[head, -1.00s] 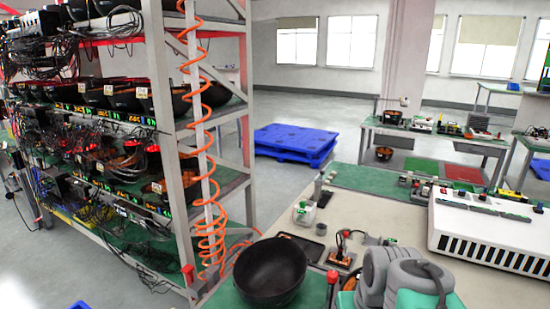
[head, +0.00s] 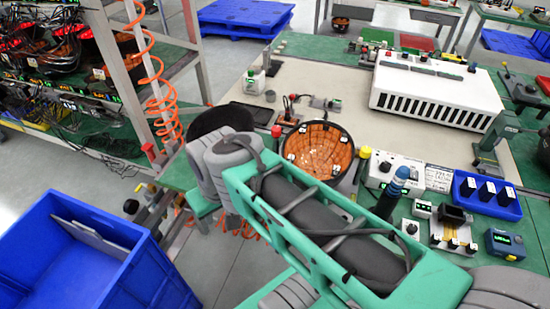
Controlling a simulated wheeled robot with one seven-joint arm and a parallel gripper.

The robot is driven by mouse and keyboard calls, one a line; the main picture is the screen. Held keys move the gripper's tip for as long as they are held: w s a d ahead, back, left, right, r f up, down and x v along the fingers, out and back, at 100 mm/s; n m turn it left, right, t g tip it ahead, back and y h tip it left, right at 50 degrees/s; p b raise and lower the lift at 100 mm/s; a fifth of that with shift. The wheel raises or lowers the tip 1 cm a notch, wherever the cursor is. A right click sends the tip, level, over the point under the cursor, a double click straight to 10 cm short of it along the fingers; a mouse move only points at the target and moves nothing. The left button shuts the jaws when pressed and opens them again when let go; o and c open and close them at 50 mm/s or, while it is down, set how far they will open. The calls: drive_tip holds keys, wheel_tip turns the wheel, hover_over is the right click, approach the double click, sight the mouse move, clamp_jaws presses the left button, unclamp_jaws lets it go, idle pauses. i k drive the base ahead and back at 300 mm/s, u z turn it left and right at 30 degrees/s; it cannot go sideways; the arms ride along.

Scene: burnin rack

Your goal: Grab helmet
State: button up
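A black helmet (head: 222,118) sits on the left end of the workbench, partly hidden behind my arm. A second helmet (head: 335,170) lies open side up on the bench to its right, its orange lining with several white patches showing. My arm crosses the picture from the lower right, and its upper end covers the bench edge near the black helmet. My gripper is not visible, so its distance to either helmet does not show.
A rack (head: 75,45) with more helmets and tangled cables stands at left, with an orange coiled hose (head: 150,75) beside it. A blue bin (head: 75,250) stands on the floor at lower left. A white vented box (head: 435,95) and small devices occupy the bench.

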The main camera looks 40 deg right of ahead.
sight(320, 149)
drive_tip(key=u, duration=0.6)
drive_tip(key=k, duration=0.65)
drive_tip(key=z, duration=1.55)
drive_tip(key=k, duration=1.15)
drive_tip(key=u, duration=1)
drive_tip(key=i, duration=0.85)
drive_tip(key=u, duration=0.7)
drive_tip(key=i, duration=0.5)
drive_tip(key=u, duration=0.05)
